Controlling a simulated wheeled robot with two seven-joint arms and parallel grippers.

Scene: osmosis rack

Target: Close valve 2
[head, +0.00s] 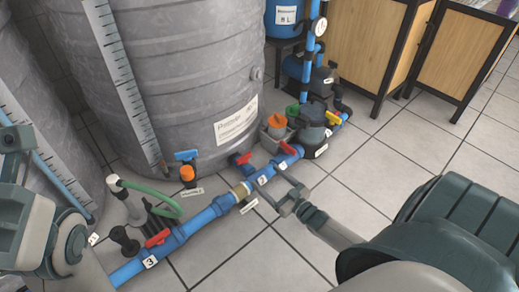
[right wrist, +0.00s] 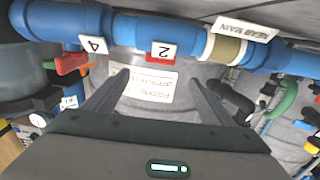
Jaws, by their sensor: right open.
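The tag marked 2 (head: 263,181) sits on the blue floor pipe (head: 208,216); the tag (right wrist: 162,51) also shows in the right wrist view, upside down. A red handle (head: 240,158) stands just behind the pipe near this tag, on the tank side. In the right wrist view only a red sliver shows at the tag's lower edge. My right gripper (head: 287,198) is open and empty, on the near side of the pipe. Its two fingers (right wrist: 159,82) point towards the pipe by tag 2, apart from it. Part of my left arm shows at the left edge; its gripper does not show.
A second red handle (head: 290,148) is close by on the right, near tag 4 (right wrist: 93,44). Valve 3's red handle (head: 158,238) is at lower left. A large grey tank (head: 185,85) stands behind the pipe. Tiled floor (head: 380,170) is clear to the right.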

